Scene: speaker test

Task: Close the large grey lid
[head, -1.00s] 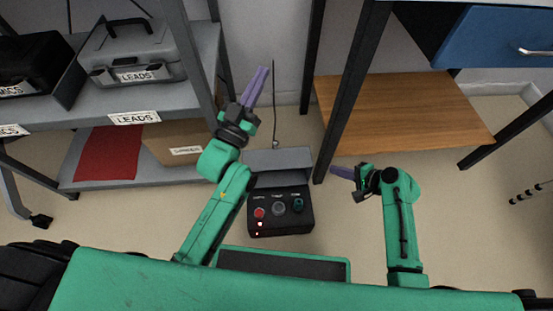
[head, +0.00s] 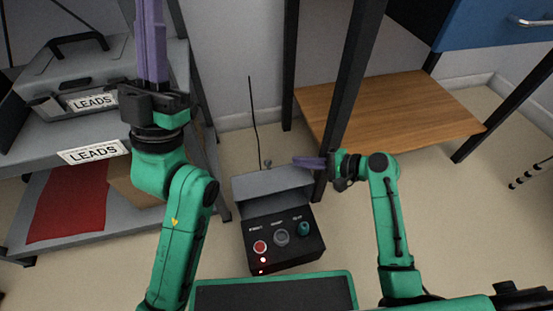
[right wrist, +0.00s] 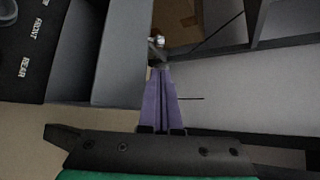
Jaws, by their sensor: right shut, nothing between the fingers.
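The large grey lid (head: 272,184) stands open, tilted up at the back of a black control box (head: 284,258) on the floor. In the right wrist view the lid is the grey panel (right wrist: 122,50) left of the fingers. My right gripper (head: 297,161) is shut and empty, just behind the lid's upper right edge. Its purple fingers (right wrist: 160,72) point past the lid in the wrist view; I cannot tell whether they touch it. My left gripper (head: 150,10) is raised at the upper left, away from the box, its fingers together and tips at the picture's top edge.
The box front carries a red button (head: 260,247), a grey knob (head: 281,238) and a teal knob (head: 304,229). A thin antenna (head: 253,120) rises behind the lid. A grey shelf with a LEADS case (head: 95,78) stands left. A wooden shelf (head: 400,115) and dark post (head: 348,100) stand right.

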